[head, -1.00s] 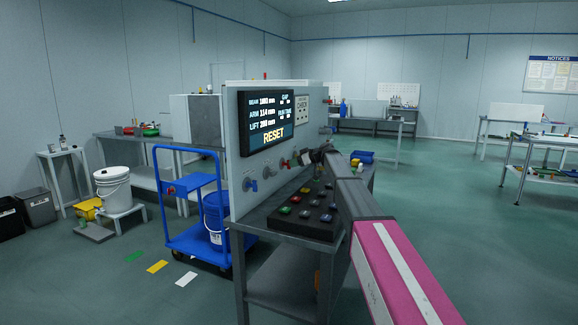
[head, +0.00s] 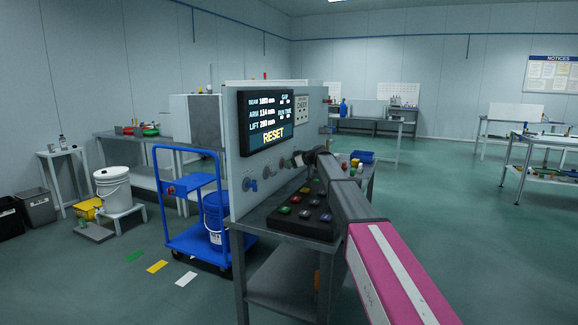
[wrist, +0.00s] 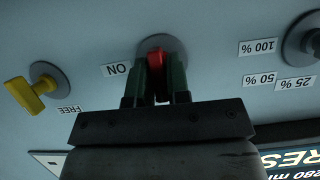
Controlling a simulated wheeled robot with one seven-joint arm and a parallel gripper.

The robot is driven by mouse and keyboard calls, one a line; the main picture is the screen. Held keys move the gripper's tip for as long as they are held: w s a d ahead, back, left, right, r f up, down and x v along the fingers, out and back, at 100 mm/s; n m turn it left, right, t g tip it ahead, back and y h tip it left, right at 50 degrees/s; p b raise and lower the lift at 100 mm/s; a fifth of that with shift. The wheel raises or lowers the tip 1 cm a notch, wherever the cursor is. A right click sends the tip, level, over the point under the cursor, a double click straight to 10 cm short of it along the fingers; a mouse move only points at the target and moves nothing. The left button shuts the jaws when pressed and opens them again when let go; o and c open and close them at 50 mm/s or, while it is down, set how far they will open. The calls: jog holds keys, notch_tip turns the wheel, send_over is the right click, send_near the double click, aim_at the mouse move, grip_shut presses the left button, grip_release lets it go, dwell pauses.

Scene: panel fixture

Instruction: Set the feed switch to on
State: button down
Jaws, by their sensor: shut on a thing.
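A red switch handle (wrist: 156,60) on a round grey base is on the panel in the wrist view. My gripper (wrist: 160,72) is shut on this handle, one dark green finger on each side. The handle stands upright in the picture, and an "ON" label (wrist: 116,69) is to its left. No label naming the feed is readable. In the head view my gripper (head: 303,158) is at the panel face, and the handle is hidden behind the arm.
A yellow knob (wrist: 32,93) by a "FREE" label is left in the wrist view; a grey dial (wrist: 305,40) with percent labels is right. The display (head: 266,121) reads RESET. A shelf with several buttons (head: 307,213) lies below the panel. A blue cart (head: 190,236) stands left.

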jog(key=m+g, duration=0.2)
jog(key=shift+w+m+y, duration=0.2)
jog(key=shift+m+y, duration=0.1)
jog(key=shift+y, duration=0.1)
jog(key=m+g+y, duration=0.1)
jog(key=m, duration=0.2)
jog(key=shift+d+g, duration=0.1)
jog(key=shift+g, duration=0.2)
jog(key=m+g+y, duration=0.1)
jog(key=m, duration=0.2)
jog(key=shift+f+m+y, duration=0.1)
jog(key=shift+m+y, duration=0.2)
jog(key=m+g+y, duration=0.1)
jog(key=m, duration=0.3)
jog(key=shift+f+y, duration=0.1)
jog(key=shift+y, duration=0.3)
jog(key=c, duration=1.2)
grip_release()
jog(key=shift+o, duration=0.2)
